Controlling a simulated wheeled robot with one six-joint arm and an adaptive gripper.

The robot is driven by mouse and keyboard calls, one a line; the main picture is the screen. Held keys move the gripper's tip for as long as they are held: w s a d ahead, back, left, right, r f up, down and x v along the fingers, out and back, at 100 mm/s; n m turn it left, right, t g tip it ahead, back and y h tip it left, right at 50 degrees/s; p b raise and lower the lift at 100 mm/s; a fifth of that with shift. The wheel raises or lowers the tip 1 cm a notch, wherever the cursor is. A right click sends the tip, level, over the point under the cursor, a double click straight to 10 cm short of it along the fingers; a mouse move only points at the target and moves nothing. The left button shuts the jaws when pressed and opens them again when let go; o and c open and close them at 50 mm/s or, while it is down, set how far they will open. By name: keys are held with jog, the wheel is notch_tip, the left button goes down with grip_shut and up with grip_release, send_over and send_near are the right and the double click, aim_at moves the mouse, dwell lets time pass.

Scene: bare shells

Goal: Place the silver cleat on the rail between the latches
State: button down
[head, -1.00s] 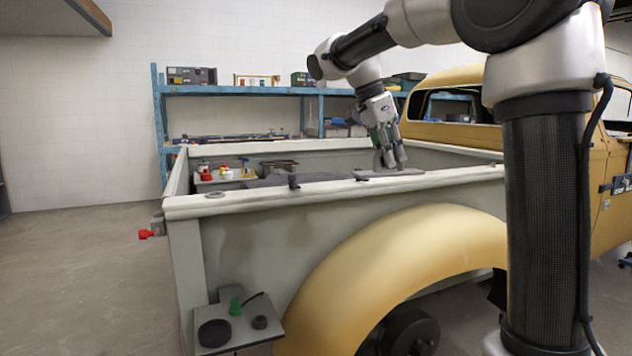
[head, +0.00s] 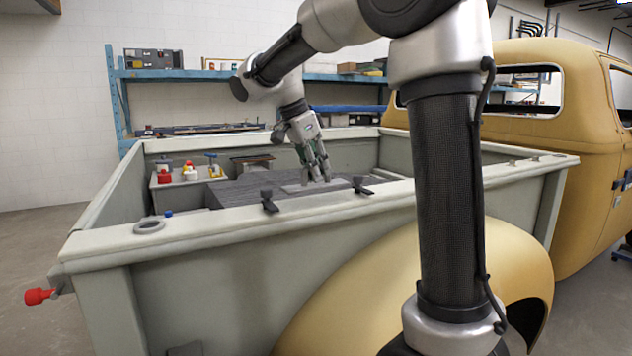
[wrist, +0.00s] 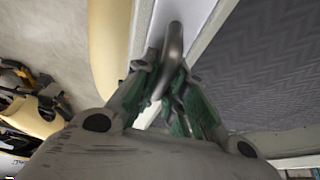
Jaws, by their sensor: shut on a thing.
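My gripper (head: 317,179) hangs fingers down above the pale side rail (head: 215,223) of the truck bed. In the wrist view my gripper (wrist: 160,76) pinches the cleat's rounded metal bar (wrist: 174,42). One dark latch (head: 268,202) stands on the rail left of the cleat and another dark latch (head: 361,186) right of it. The plate overlaps the bed's dark cover in the picture. I cannot tell whether it touches the rail.
A tray (head: 185,178) with red, white and yellow parts stands inside the bed. A blue shelf (head: 215,73) is behind. The yellow fender (head: 340,290) bulges below the rail.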

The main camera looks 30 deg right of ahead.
aim_at(318, 184)
jog(key=shift+f, duration=1.55)
jog(key=c, duration=1.5)
grip_release()
jog(key=shift+s+f, duration=0.1)
jog(key=shift+o, duration=0.2)
jog(key=v, duration=1.2)
jog(key=s+d+f+n+t+y, duration=0.2)
jog(key=s+f+n, duration=0.6)
jog(key=s, duration=0.4)
jog(key=s+d+f+n+t+y, duration=0.2)
jog(key=s+f+n, duration=0.6)
jog(key=s, duration=0.4)
jog(key=shift+s+d+n+t+y, duration=0.35)
jog(key=shift+d+n, duration=0.25)
jog(key=shift+n, duration=0.3)
